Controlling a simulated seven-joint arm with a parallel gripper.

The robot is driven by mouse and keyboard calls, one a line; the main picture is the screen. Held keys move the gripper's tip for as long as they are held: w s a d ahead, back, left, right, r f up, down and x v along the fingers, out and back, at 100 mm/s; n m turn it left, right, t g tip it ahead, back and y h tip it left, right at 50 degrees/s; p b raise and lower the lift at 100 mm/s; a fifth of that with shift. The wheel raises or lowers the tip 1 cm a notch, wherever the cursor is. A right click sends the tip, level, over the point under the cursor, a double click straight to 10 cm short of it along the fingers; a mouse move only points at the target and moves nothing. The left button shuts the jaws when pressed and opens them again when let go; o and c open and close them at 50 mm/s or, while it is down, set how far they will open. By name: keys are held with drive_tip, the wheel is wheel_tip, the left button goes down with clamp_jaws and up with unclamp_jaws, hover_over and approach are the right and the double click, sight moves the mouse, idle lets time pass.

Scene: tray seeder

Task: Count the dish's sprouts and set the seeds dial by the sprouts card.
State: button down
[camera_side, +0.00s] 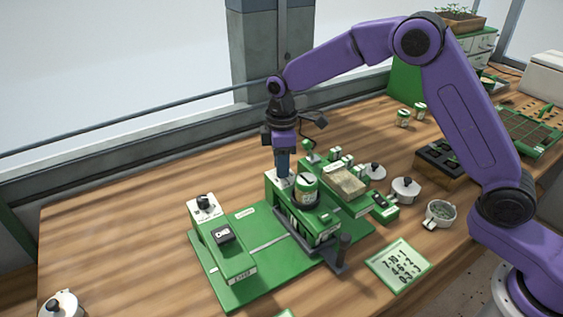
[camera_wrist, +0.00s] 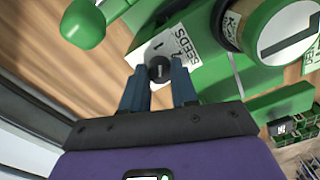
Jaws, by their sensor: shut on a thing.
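The seeds dial is a small dark round knob (camera_wrist: 159,69) on a white plate printed SEEDS (camera_wrist: 181,43), with a 1 and a 2 legible. My gripper (camera_wrist: 158,82) has its blue fingers shut on this knob from both sides. In the side view my gripper (camera_side: 283,173) points straight down onto the white dial plate, and its fingers hide the knob. The card (camera_side: 399,265) is pale with a green border and lies flat at the front right; its number rows are too small to read surely. A round dish (camera_side: 429,221) with greenish contents stands right of it; its sprouts cannot be counted.
A seed canister (camera_side: 305,188) stands close right of my gripper. The green machine base (camera_side: 215,281) carries another dial (camera_side: 204,204) and a black button (camera_side: 223,235) at left. Lidded pots (camera_side: 405,190) stand at right. The table's left side is mostly clear.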

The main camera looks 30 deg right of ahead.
drive_tip(key=shift+n, duration=0.5)
drive_tip(key=c, duration=0.9)
unclamp_jaws()
drive_tip(key=shift+o, duration=0.2)
drive_tip(key=shift+r, duration=0.1)
wheel_tip(320, 180, up, 17)
drive_tip(key=shift+r, duration=0.15)
drive_tip(key=s+d+f, duration=0.1)
drive_tip(key=s+f, duration=0.1)
drive_tip(key=s, duration=0.7)
drive_tip(key=s+d+f, duration=0.1)
drive_tip(key=s+d, duration=0.1)
drive_tip(key=s, duration=0.6)
drive_tip(key=s+d+f, duration=0.2)
drive_tip(key=s+d, duration=0.2)
drive_tip(key=s, duration=0.2)
drive_tip(key=s+d+f+m, duration=0.1)
drive_tip(key=s+d+f, duration=0.2)
drive_tip(key=s, duration=0.4)
drive_tip(key=s+d+f, duration=0.3)
drive_tip(key=s+d, duration=0.1)
drive_tip(key=s, duration=0.2)
drive_tip(key=shift+s+d+m, duration=0.35)
drive_tip(key=shift+m, duration=0.05)
